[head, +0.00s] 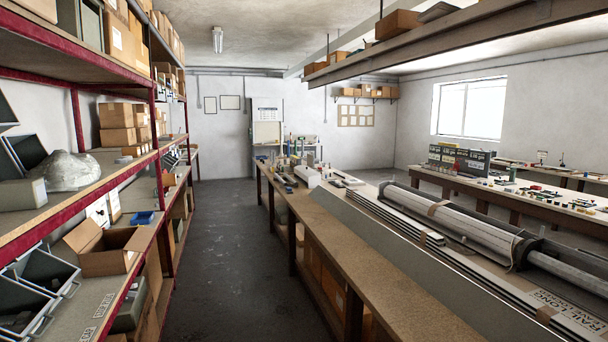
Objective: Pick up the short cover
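I cannot pick out a short cover for certain in the head view. Long shutter profiles lie on the long workbench (330,233) at the right. Among them are a flat grey strip (400,256) along the bench and a strapped bundle of pale slats (412,227). Behind these lies a thick silver roll or profile (450,219). Neither of my grippers is in view.
Red-framed shelving (160,200) lines the left side, with an open cardboard box (105,255) and grey bins (45,275). A clear dark floor aisle (230,240) runs between shelving and bench. A second table (500,190) stands at the right. An overhead shelf (470,35) hangs above the bench.

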